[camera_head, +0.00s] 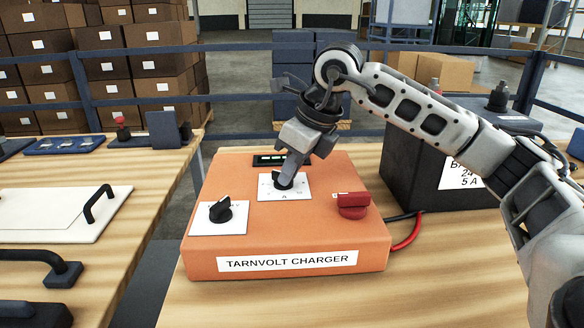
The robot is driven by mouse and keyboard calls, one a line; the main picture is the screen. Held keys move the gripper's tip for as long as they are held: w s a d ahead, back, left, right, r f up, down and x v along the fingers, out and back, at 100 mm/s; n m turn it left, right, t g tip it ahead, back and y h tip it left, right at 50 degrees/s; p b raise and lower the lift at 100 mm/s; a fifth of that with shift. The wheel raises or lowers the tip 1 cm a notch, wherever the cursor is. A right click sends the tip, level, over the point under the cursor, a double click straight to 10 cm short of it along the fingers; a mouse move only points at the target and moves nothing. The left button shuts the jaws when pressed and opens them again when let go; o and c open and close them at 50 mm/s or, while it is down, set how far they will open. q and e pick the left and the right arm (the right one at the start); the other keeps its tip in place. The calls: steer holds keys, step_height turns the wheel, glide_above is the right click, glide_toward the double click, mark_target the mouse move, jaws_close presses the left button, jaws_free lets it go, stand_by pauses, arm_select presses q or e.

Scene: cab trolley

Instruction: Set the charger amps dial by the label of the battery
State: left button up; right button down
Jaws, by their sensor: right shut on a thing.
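The orange charger (210,255), labelled TARNVOLT CHARGER, sits on the wooden bench. Its middle white plate (302,190) bears an "A" and the black amps dial (284,183). My right gripper (288,172) reaches down from above and is shut on this dial, hiding most of it and its pointer. The dark battery (405,165) stands behind right of the charger. Its white label (462,176) shows "24" and "5 A"; my right arm covers part of it. My left gripper is not in view.
Another black dial (220,209) is on the charger's left plate, and a red knob (353,206) is at right. Red and black cables (408,236) run towards the battery. A second bench at left holds a white panel (50,215) with handles. The front bench strip is clear.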

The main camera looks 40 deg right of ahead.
steer(key=m, duration=0.2)
steer(key=m+h, duration=0.2)
steer(key=m, duration=0.1)
steer(key=shift+s+a+r+m, duration=0.1)
steer(key=shift+a+m, duration=0.2)
steer(key=shift+a, duration=0.1)
steer(key=m, duration=0.2)
steer(key=m+h, duration=0.2)
steer(key=m, duration=0.1)
steer(key=shift+a+m, duration=0.3)
steer(key=c, duration=1.5)
jaws_free()
